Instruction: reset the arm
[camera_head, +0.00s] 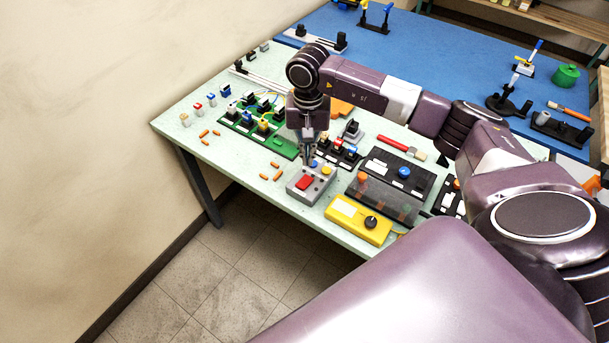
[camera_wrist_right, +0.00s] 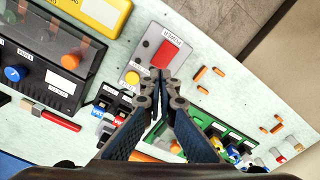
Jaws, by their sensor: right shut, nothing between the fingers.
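My right gripper (camera_head: 309,163) is shut and empty, pointing down over the grey button box (camera_head: 300,192) near the table's front edge. Its closed fingertips also show in the wrist view (camera_wrist_right: 164,78), beside the lower edge of the red button (camera_wrist_right: 165,53). The box carries that red button (camera_head: 305,183) and a yellow button (camera_wrist_right: 132,78). I cannot tell whether the fingertips touch the box. My right arm reaches in from the right across the table. My left gripper is not in view.
A yellow box with a black knob (camera_head: 358,220) and a clear-covered black panel (camera_head: 382,201) stand right of the grey box. A green board (camera_head: 240,122) and loose orange pegs (camera_head: 277,166) lie left. A red-handled tool (camera_head: 400,147) lies behind. Bare tabletop shows at the front left.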

